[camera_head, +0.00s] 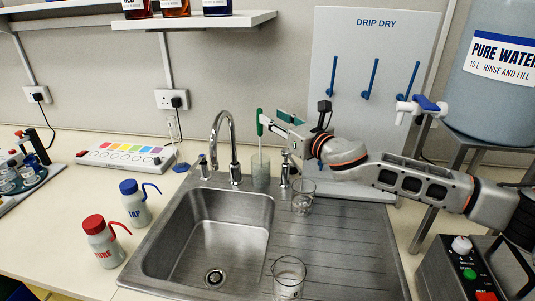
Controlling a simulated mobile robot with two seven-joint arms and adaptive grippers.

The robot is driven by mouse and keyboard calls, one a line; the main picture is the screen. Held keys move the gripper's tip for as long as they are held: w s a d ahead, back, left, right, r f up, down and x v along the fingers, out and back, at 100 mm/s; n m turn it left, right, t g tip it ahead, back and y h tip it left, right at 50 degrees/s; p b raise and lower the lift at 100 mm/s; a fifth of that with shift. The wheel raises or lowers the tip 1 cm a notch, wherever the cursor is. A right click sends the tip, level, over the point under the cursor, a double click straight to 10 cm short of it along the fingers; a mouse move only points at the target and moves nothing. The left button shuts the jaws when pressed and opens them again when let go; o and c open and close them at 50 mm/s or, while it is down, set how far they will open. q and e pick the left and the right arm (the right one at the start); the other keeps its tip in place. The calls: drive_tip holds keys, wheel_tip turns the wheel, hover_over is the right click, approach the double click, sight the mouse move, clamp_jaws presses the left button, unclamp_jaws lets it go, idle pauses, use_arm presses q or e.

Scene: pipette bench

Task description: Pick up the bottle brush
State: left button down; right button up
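The bottle brush (260,122) has a green handle that stands nearly upright. Its lower part goes down into a clear glass beaker (261,170) at the back rim of the sink, just right of the faucet. My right gripper (272,121) reaches in from the right, with its fingertips at the green handle. I cannot tell whether the fingers are closed on the handle or only beside it. A further dark green piece shows by the gripper's upper side. My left gripper is out of view.
The steel sink (168,229) has a tall curved faucet (235,150). Glass beakers (303,196) stand on its drainboard (340,250). A drip-dry board (345,75) with blue pegs is behind my arm. Red-capped (104,243) and blue-capped (135,205) wash bottles stand left.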

sight(262, 112)
drive_tip(key=x, duration=0.3)
drive_tip(key=shift+a, duration=0.1)
drive_tip(key=shift+f+p+x, duration=0.2)
drive_tip(key=shift+p+x, duration=0.1)
drive_tip(key=shift+x, duration=2.1)
clamp_jaws()
